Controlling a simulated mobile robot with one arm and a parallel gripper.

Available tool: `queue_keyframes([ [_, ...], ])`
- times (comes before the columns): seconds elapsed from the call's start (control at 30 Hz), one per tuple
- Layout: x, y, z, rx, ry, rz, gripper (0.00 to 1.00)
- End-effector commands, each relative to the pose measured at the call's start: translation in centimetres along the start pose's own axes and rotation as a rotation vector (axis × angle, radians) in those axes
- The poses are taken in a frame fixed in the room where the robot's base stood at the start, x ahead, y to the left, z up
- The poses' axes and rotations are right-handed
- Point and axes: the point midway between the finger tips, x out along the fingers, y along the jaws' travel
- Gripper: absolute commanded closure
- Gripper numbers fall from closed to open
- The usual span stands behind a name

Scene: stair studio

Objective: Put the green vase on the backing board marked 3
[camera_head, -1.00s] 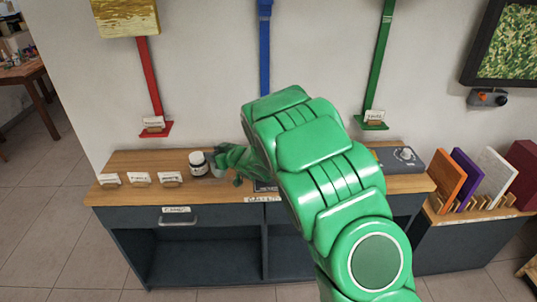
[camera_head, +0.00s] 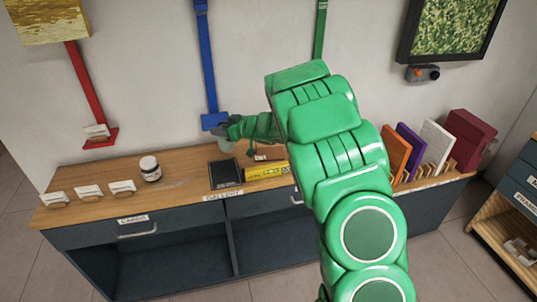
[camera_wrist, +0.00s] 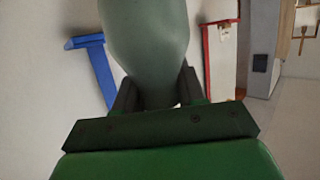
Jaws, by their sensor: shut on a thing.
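A grey-green, smooth vase (camera_wrist: 150,40) fills the upper middle of the wrist view, between the two dark fingers of my gripper (camera_wrist: 157,88). The gripper is shut on it. In the head view my gripper (camera_head: 226,131) is just in front of the blue backing board's ledge (camera_head: 213,121), and a small pale part of the vase (camera_head: 226,146) shows below the fingers. The vase is above the cabinet top. Blue (camera_head: 207,60), red (camera_head: 86,90) and green (camera_head: 320,30) backing boards run down the wall. I cannot read a 3 on any of them.
Coloured panels (camera_head: 410,150) stand in a rack at right. My arm hides part of the top.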

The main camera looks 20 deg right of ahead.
Motion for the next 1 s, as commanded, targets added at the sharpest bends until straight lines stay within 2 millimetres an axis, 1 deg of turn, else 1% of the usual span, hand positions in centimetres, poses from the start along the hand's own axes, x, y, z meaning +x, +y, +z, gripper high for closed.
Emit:
queue_keyframes([
  [0.03, -1.1, 1.1, 0.1, 0.000, 0.001, 0.004, 0.96],
  [0.3, -6.7, 5.4, 0.9, 0.003, 0.000, 0.006, 0.96],
  [0.5, -10.7, 7.7, 1.6, 0.005, 0.001, 0.004, 0.96],
  [0.6, -12.2, 8.5, 2.0, 0.005, 0.001, 0.005, 0.96],
  [0.7, -13.2, 9.0, 2.2, 0.004, 0.000, 0.005, 0.96],
  [0.8, -13.7, 9.3, 2.4, 0.004, 0.001, 0.006, 0.96],
  [0.87, -13.6, 9.6, 2.4, 0.003, 0.001, 0.005, 0.96],
  [1.0, -12.7, 10.4, 2.6, 0.001, 0.003, 0.002, 0.96],
])
